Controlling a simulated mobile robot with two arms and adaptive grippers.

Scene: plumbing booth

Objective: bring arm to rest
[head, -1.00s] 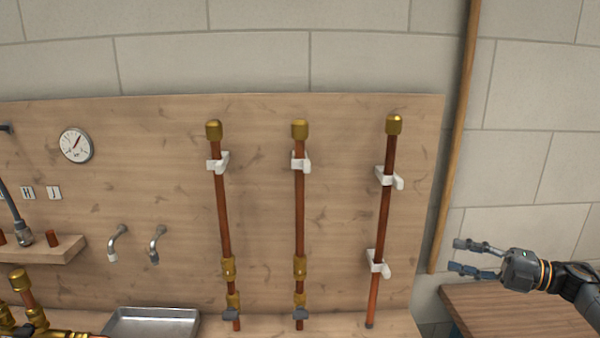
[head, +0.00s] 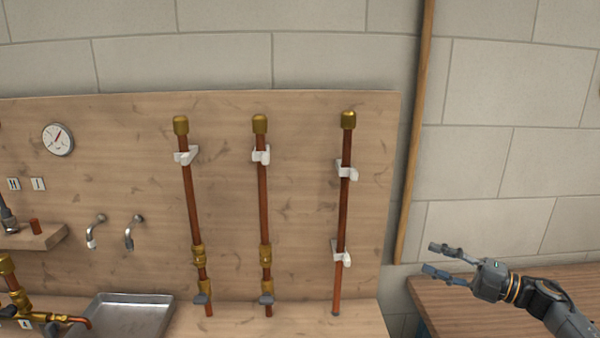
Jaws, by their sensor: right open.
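My right gripper (head: 437,260) is at the lower right of the head view, pointing left. Its two fingers are spread apart with nothing between them. It is in front of the wall, above the left end of a wooden table. It is apart from the right-hand copper pipe on the panel. My left gripper is not in view.
A wooden panel (head: 110,185) carries three upright copper pipes with brass caps; the right-hand pipe (head: 342,230) sits in white clips. A metal tray (head: 125,316) lies below. A wooden pole (head: 414,140) leans by the wall. A wooden table (head: 430,290) stands at right.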

